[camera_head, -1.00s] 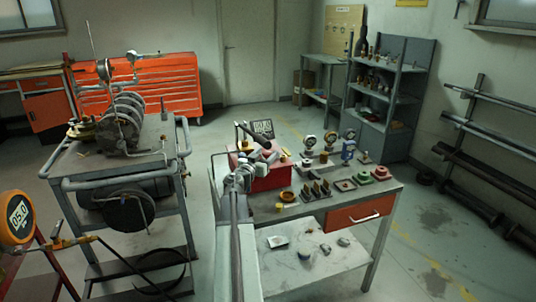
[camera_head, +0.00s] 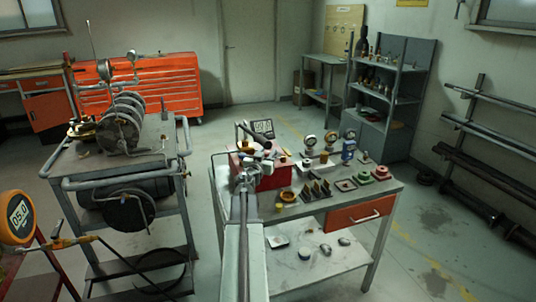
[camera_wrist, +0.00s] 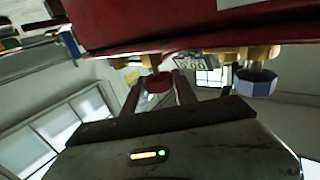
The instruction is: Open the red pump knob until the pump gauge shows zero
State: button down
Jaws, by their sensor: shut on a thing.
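The red pump knob (camera_wrist: 158,82) hangs on a brass fitting under the red pump body (camera_wrist: 170,22) in the wrist view. My gripper (camera_wrist: 158,90) is shut on this knob, with one finger at each side. A blue knob (camera_wrist: 256,84) sits to the right, apart from the fingers. In the head view the red pump body (camera_head: 275,177) stands on the workbench, and my gripper (camera_head: 246,180) is at its near left end, where the red knob cannot be made out. A digital gauge (camera_head: 262,128) stands behind the pump; its digits are too small to read surely.
An orange gauge (camera_head: 18,216) at the far left shows about 05.0. The workbench (camera_head: 350,203) carries small gauges, fittings and trays right of the pump. A grey cart (camera_head: 85,165) with coiled equipment stands left. Open floor lies between cart and bench.

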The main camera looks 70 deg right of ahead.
aim_at(266, 155)
jog(key=c, duration=1)
grip_release()
jog(key=a, duration=0.7)
jog(key=shift+s+a, duration=0.15)
jog(key=shift+a, duration=0.25)
